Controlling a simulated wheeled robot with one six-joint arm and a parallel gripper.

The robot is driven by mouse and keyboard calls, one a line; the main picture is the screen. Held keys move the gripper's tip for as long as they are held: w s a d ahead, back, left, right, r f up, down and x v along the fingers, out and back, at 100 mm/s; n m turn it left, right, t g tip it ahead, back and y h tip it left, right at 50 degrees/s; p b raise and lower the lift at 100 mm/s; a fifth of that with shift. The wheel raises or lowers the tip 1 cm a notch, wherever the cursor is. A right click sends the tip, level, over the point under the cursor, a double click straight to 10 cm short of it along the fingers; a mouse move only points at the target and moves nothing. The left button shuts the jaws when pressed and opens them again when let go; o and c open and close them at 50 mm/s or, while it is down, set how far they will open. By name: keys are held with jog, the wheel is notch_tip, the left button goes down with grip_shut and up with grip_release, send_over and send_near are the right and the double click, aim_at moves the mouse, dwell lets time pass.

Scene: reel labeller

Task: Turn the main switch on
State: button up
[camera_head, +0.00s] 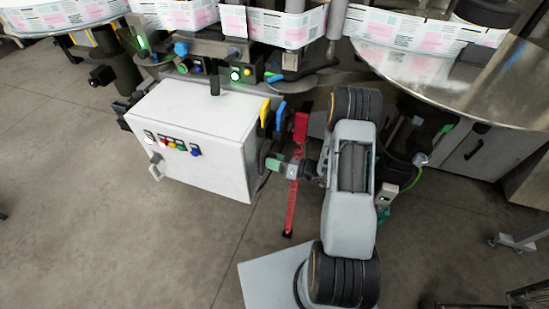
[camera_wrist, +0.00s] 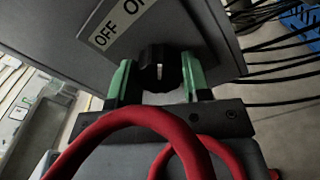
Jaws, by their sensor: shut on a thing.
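The main switch (camera_wrist: 160,66) is a black knob with a white mark on the side of a grey cabinet. A label (camera_wrist: 106,36) above it reads OFF, with a second word cut off at the picture's top edge. My gripper (camera_wrist: 157,82) has its green-tipped fingers on both sides of the knob, shut on it. The knob's white mark stands about upright in the wrist view. In the head view my gripper (camera_head: 271,164) meets the right side of the white cabinet (camera_head: 205,120), and the knob is mostly hidden there.
Red cables (camera_wrist: 135,118) cross close in front of the wrist camera. Coloured buttons (camera_head: 173,145) sit on the cabinet's front. Yellow and blue handles (camera_head: 272,115) and a red strip (camera_head: 291,205) are near my arm. A round metal table (camera_head: 460,85) stands right. Floor is open at left.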

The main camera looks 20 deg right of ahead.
jog(key=shift+s+f+m, duration=0.1)
jog(key=shift+m, duration=0.4)
jog(key=o, duration=0.9)
jog(key=v, duration=1.3)
jog(key=shift+s+d, duration=0.25)
jog(key=shift+d, duration=0.05)
